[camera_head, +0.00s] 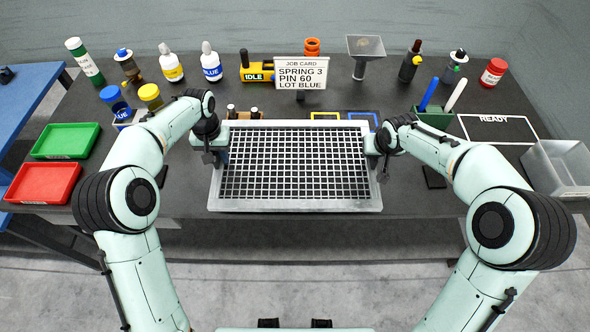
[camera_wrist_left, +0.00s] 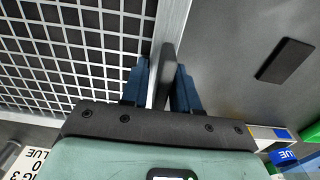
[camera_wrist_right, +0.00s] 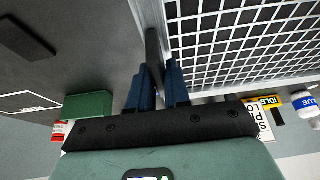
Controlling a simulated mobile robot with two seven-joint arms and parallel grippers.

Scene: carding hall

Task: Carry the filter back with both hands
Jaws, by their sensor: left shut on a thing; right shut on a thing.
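The filter (camera_head: 295,165) is a wide rectangular grey metal frame with a pale grid over a dark ground. It is in the middle of the head view, over the front part of the dark table. My left gripper (camera_head: 221,152) is shut on a dark handle at its left side, which the left wrist view shows between the blue fingers (camera_wrist_left: 162,80). My right gripper (camera_head: 372,152) is shut on the matching handle at the right side, seen between the fingers in the right wrist view (camera_wrist_right: 158,80). The filter looks about level; I cannot tell whether it touches the table.
The job card (camera_head: 301,73), bottles and a yellow IDLE block (camera_head: 257,68) stand behind. Green (camera_head: 66,141) and red (camera_head: 43,183) trays lie left. A green pen holder (camera_head: 433,117), the READY outline (camera_head: 497,128) and a clear bin (camera_head: 560,167) are right. Dark pads (camera_head: 433,178) flank the filter.

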